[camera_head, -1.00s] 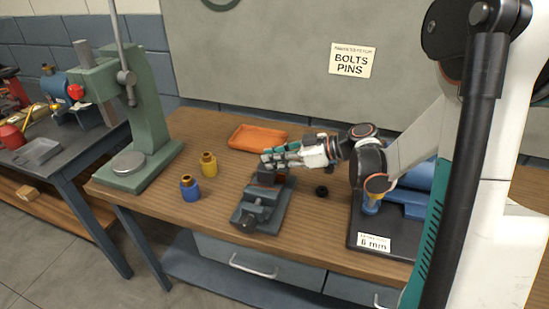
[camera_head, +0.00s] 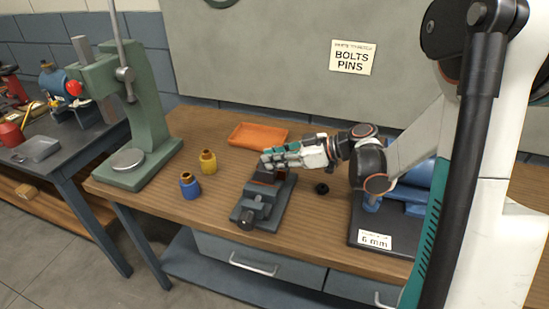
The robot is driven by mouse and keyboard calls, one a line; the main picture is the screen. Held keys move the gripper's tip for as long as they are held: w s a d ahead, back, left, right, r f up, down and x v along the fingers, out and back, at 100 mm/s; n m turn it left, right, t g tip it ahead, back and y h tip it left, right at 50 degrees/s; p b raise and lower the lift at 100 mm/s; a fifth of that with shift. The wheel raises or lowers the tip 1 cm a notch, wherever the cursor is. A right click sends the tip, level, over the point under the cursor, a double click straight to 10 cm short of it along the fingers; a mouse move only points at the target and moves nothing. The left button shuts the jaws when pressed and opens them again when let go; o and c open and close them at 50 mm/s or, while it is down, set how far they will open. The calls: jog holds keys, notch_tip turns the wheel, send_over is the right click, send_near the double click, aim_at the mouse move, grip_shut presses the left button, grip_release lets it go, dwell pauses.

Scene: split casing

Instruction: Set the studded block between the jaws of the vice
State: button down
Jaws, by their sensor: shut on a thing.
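The vice (camera_head: 262,205) is a dark grey block on the wooden bench, near the bench's middle. My gripper (camera_head: 268,160) reaches in from the right and hangs over the vice's far end. It is shut on a small dark reddish-brown block, the studded block (camera_head: 266,174), at the vice's far end. The fingers cover much of the block, so its studs do not show. I cannot tell whether it rests between the jaws or just above them.
An orange tray (camera_head: 257,135) lies behind the gripper. A small black round part (camera_head: 321,188) lies right of the vice. A blue casing (camera_head: 415,190) stands farther right.

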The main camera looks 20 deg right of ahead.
jog(key=shift+f+b, duration=1.2)
jog(key=shift+f, duration=0.2)
dwell(1.1)
jog(key=c, duration=1.5)
grip_release()
jog(key=shift+c, duration=0.2)
jog(key=shift+f, duration=0.1)
jog(key=shift+r+p, duration=2.85)
jog(key=shift+r, duration=1.25)
